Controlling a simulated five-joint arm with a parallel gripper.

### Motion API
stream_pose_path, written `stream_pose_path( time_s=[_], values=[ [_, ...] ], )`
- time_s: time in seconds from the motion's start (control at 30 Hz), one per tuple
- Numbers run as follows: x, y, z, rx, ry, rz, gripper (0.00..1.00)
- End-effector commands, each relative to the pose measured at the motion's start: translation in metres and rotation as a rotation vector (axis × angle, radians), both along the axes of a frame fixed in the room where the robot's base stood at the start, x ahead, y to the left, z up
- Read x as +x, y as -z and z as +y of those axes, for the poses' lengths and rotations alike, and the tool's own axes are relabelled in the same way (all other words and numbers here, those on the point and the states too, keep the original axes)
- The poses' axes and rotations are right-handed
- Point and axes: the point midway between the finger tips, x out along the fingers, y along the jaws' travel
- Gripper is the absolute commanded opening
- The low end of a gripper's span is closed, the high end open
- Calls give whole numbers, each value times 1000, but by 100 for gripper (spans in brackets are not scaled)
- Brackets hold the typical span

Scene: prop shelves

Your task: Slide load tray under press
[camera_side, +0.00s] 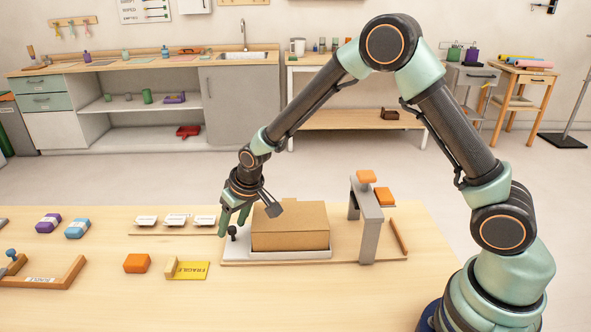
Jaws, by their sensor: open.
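The load tray (262,254) is a flat white tray with a small black knob (233,233) at its left end. A brown cardboard box (290,229) stands on it. The press (369,220) is a grey frame with an orange block (366,177) on top, to the right of the tray. Tray and press sit on a wooden base board. My gripper (234,222) is open at the tray's left end, its fingers pointing down around or beside the knob. I cannot tell whether they touch it.
An orange block (137,263) and a yellow FRAGILE card (187,270) lie in front on the left. White labelled pieces (177,219) stand behind the tray's left side. Purple (48,223) and blue (78,228) pieces lie at far left. The table's front middle is clear.

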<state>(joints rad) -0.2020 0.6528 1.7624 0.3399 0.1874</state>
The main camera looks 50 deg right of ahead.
Motion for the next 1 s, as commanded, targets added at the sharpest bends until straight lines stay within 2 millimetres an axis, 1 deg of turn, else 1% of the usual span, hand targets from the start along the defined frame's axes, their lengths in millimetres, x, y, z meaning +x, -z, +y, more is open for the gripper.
stream_pose_path(
  time_s=[0.03,0.13,0.4,0.43,0.47,0.5,0.57,0.6,1.0],
  values=[
    [1,4,0,-1,0,2,56],
    [2,7,0,-1,0,1,56],
    [3,7,0,-1,0,1,56],
    [3,7,0,-1,0,1,52],
    [3,7,0,-1,0,1,41],
    [3,7,0,-1,0,1,26],
    [3,7,0,-1,0,1,3],
    [3,7,0,-1,0,1,0],
    [2,7,2,0,-3,0,0]
  ],
)
